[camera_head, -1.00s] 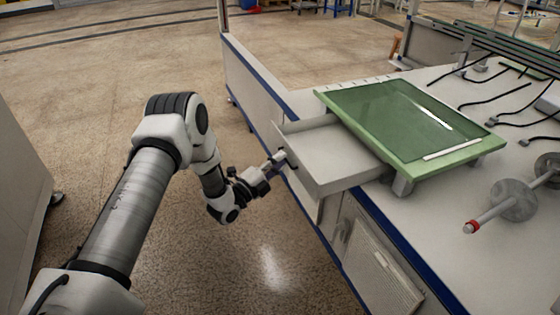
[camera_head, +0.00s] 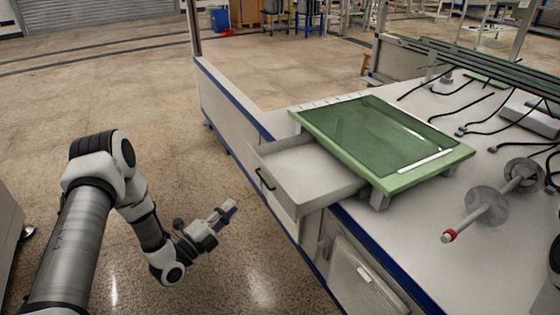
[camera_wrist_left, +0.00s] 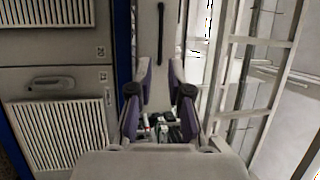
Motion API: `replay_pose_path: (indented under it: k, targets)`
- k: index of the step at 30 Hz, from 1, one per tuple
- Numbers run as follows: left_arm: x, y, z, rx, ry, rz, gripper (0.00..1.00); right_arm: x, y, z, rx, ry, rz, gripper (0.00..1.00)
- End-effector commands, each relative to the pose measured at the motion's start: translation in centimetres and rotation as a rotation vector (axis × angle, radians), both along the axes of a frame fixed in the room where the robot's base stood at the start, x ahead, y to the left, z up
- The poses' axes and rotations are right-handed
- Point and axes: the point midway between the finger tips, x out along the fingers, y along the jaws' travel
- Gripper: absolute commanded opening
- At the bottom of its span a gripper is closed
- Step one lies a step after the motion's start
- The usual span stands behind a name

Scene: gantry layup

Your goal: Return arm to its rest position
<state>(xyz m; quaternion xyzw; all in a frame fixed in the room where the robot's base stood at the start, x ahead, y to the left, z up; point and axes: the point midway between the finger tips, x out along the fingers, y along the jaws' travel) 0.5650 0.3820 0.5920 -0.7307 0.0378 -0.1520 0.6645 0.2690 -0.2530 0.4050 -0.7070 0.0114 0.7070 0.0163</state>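My left arm comes in from the left, and its left gripper (camera_head: 226,213) hangs over the floor, left of the bench and clear of the drawer. In the left wrist view the two fingers (camera_wrist_left: 160,88) stand apart with nothing between them, so the gripper is open. The drawer (camera_head: 312,182) is pulled out under the green-framed glass panel and looks empty. Its dark handle (camera_head: 264,180) faces my left gripper, with a gap between them. The handle also shows beyond the fingers in the left wrist view (camera_wrist_left: 161,32). My right gripper is not in view.
The white bench (camera_head: 420,235) with blue edging fills the right side. On it are the green-framed panel (camera_head: 385,135), a shaft with discs (camera_head: 487,205) and black cables. A vented cabinet door (camera_head: 362,277) is below. The floor (camera_head: 110,95) behind my left arm is clear.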

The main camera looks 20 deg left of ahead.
Motion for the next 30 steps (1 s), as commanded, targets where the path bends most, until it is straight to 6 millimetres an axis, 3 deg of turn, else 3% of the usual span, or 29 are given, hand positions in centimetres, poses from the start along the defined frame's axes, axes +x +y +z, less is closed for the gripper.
replay_pose_path:
  k: [5,8,9,11,12,14,15,19,24,27,30]
  targets:
    - [0.2,-0.8,-0.1,0.004,0.003,-0.019,0.18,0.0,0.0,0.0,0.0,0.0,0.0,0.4]
    - [0.5,-4.8,-0.4,0.011,0.024,-0.1,0.18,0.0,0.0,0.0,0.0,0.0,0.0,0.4]
    - [0.3,-7.4,-1.0,0.012,0.065,-0.137,0.18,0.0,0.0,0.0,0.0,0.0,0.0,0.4]
    - [-0.7,-11.5,-3.5,0.003,0.216,-0.173,0.18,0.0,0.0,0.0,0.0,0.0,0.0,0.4]
    - [-2.0,-13.8,-5.8,-0.038,0.372,-0.183,0.18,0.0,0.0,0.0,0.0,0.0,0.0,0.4]
    - [-5.1,-16.3,-9.8,-0.137,0.651,-0.151,0.18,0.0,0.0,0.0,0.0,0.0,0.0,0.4]
    - [-7.6,-17.2,-12.1,-0.215,0.836,-0.095,0.18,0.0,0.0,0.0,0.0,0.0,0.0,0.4]
    - [-16.3,-16.9,-17.0,-0.472,1.305,0.232,0.18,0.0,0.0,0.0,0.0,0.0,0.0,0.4]
    - [-25.4,-14.3,-18.6,-0.799,1.576,0.789,0.18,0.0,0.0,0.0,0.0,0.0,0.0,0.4]
    - [-28.7,-13.1,-18.6,-0.988,1.6,1.092,0.18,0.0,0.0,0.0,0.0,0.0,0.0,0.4]
    - [-30.0,-12.9,-18.6,-1.17,1.559,1.297,0.18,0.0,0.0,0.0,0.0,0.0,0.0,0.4]
